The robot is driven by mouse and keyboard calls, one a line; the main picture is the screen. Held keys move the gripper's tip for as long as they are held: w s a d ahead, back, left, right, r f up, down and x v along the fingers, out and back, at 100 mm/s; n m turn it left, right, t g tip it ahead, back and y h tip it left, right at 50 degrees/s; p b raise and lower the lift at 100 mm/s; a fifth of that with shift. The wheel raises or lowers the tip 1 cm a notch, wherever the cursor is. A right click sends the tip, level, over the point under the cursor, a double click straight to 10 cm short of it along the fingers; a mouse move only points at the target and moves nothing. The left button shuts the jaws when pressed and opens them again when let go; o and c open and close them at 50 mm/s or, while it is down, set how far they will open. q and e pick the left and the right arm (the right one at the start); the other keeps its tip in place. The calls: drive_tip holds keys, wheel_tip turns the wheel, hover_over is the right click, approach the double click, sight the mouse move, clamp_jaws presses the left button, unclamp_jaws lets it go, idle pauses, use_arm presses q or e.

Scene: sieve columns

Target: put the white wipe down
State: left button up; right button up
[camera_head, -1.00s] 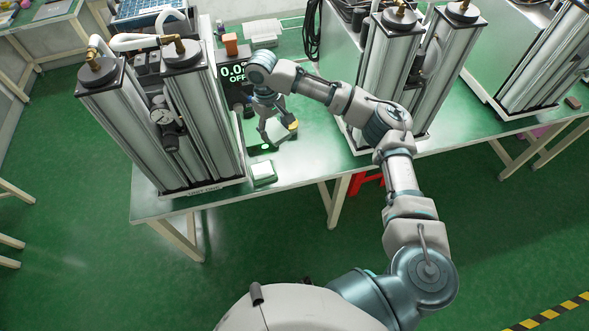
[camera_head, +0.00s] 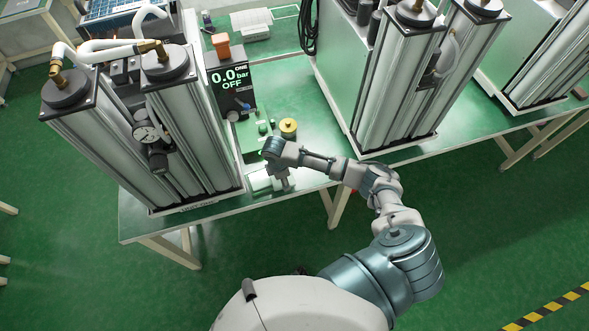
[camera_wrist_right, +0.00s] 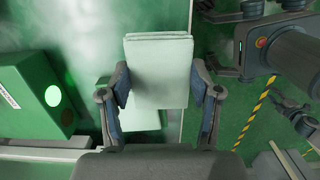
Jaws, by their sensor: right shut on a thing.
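My right gripper (camera_wrist_right: 160,100) is shut on a white wipe (camera_wrist_right: 158,65), a folded flat pad held between its two fingers. Below it in the wrist view lies another pale pad (camera_wrist_right: 142,119), partly hidden by the held wipe. I cannot tell whether the two touch. In the head view my right gripper (camera_head: 281,182) is low over the table's front edge, beside white pads (camera_head: 260,181) that it partly covers. My left gripper is not in view.
A green box with a lit round lamp (camera_wrist_right: 53,95) is left of the gripper in the wrist view. A yellow round part (camera_head: 288,127) stands behind the gripper. A twin metal column unit (camera_head: 185,125) is close on the left, with a display reading 0.0 bar OFF (camera_head: 231,90).

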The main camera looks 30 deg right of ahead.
sight(294, 173)
drive_tip(key=w+d, duration=0.2)
drive_tip(key=d, duration=0.1)
drive_tip(key=shift+w+d+f, duration=0.15)
drive_tip(key=shift+d+f, duration=0.05)
drive_tip(key=shift+d, duration=0.1)
drive_tip(key=shift+w+d, duration=0.45)
drive_tip(key=shift+d, duration=0.1)
drive_tip(key=f, duration=0.3)
drive_tip(key=shift+d+f, duration=0.2)
drive_tip(key=shift+d, duration=0.1)
drive_tip(key=shift+d+f, duration=0.15)
drive_tip(key=shift+d, duration=0.15)
drive_tip(key=o, duration=1.3)
drive_tip(key=shift+o, duration=1.2)
drive_tip(key=shift+a, duration=0.25)
drive_tip(key=shift+a+r, duration=0.15)
drive_tip(key=shift+r, duration=0.05)
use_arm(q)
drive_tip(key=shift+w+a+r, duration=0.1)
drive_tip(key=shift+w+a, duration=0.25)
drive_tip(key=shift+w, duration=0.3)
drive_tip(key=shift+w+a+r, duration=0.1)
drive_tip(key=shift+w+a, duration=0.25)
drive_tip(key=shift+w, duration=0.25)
use_arm(e)
wheel_tip(294, 173, up, 12)
drive_tip(key=a, duration=0.1)
drive_tip(key=shift+w+f, duration=0.15)
